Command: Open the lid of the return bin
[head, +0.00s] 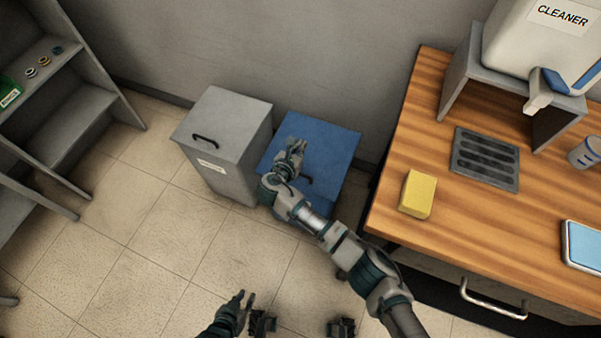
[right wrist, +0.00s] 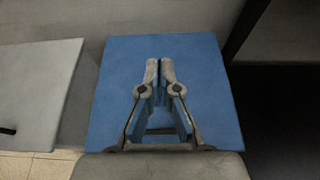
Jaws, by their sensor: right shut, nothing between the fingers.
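Two lidded bins stand side by side against the wall: a grey bin (head: 225,125) with a dark handle and a label too small to read, and a blue bin (head: 333,142). I cannot tell from a label which is the return bin. Both lids look shut. My right gripper (head: 297,148) is over the blue lid, its fingers shut and empty. In the right wrist view, the shut fingers (right wrist: 160,72) point across the blue lid (right wrist: 215,75). The blue bin's handle (head: 307,180) is partly hidden by my right arm. My left gripper (head: 245,297) is low in the head view, empty, fingers apart.
A wooden counter (head: 390,205) stands close on the right, with a yellow sponge (head: 417,194), a drain grate (head: 485,158) and a cleaner container (head: 520,45). Grey shelves (head: 75,120) stand at the left. The tiled floor (head: 130,235) before the bins is clear.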

